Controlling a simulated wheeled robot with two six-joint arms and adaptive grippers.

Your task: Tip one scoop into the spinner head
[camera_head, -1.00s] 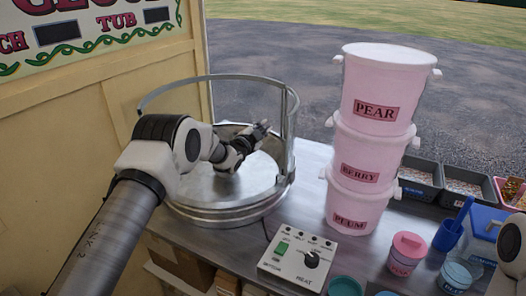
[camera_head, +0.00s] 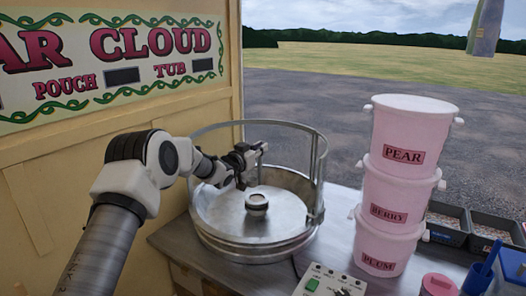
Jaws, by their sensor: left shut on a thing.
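The spinner head (camera_head: 256,202) is a small round metal piece with a dark rim in the middle of the wide silver pan (camera_head: 225,218). A clear-walled guard with a metal rim (camera_head: 265,123) stands around the pan. My left gripper (camera_head: 248,158) is above the pan, up and slightly left of the spinner head in the picture and apart from it. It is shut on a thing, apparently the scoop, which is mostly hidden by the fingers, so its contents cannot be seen. My right gripper is out of view.
Three stacked pink tubs, PEAR (camera_head: 408,130), BERRY (camera_head: 395,190) and PLUM (camera_head: 385,245), stand right of the pan. A control box (camera_head: 325,285) is in front. Dark trays (camera_head: 447,232), a blue cup (camera_head: 477,278) and a pink-lidded jar (camera_head: 438,286) are at right.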

